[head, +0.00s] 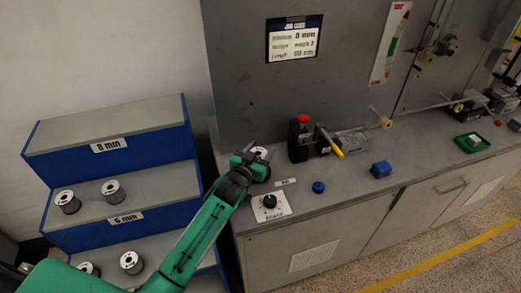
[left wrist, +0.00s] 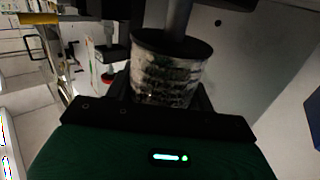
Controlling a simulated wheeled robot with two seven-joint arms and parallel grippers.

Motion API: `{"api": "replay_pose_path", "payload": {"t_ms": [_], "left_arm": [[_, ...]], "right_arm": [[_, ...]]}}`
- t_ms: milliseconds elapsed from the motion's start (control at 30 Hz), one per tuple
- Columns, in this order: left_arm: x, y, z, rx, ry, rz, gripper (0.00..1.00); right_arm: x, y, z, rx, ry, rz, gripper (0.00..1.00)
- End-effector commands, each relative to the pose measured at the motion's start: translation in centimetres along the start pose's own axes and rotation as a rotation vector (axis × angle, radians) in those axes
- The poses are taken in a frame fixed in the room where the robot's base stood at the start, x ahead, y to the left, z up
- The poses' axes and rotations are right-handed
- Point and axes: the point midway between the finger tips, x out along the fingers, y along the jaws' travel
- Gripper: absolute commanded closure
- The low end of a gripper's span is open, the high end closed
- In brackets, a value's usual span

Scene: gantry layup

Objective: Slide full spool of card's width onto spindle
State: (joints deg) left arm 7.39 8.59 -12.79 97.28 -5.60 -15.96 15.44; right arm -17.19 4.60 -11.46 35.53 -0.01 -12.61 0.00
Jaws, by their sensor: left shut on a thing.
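The card (head: 292,42) on the grey cabinet wall reads 8 mm at its top. My left gripper (head: 258,155) is shut on a spool (head: 262,151) at the left end of the bench. In the left wrist view the held spool (left wrist: 168,72) has a dark flange and pale, dark-streaked windings between my fingers. A grey rod (left wrist: 180,18) meets the middle of its flange in that view; whether it passes into the bore I cannot tell. My gripper largely hides this spot in the head view. My right gripper is not in view.
The stepped blue rack's 8 mm step (head: 105,128) is bare. The 6 mm step holds two spools (head: 113,191), and the lowest step holds two more (head: 131,262). A dial box (head: 270,207), blue knob (head: 318,187), blue block (head: 380,169) and red-topped machine (head: 301,138) stand nearby.

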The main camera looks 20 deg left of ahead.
Motion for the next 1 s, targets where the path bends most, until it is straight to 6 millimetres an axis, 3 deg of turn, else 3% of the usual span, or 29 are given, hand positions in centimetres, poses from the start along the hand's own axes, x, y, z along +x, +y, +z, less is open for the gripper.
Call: {"api": "replay_pose_path", "payload": {"t_ms": [200, 233, 367, 733, 1000], "left_arm": [[0.0, 0.0, 0.5, 0.0, 0.003, 0.0, 0.81], [0.1, 0.0, 0.5, 0.0, 0.003, 0.0, 0.44], [0.0, 0.0, 0.5, 0.0, 0.002, 0.0, 0.2], [-0.5, 0.0, 0.9, 0.0, -0.005, 0.0, 0.2], [-4.7, 0.0, 1.1, 0.0, -0.006, 0.0, 0.2]], "right_arm": [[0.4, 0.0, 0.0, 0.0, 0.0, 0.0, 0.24], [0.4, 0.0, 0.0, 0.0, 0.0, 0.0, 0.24], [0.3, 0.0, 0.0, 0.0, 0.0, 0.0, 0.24], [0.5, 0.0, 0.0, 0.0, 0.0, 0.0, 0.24], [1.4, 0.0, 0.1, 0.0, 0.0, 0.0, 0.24]]}}
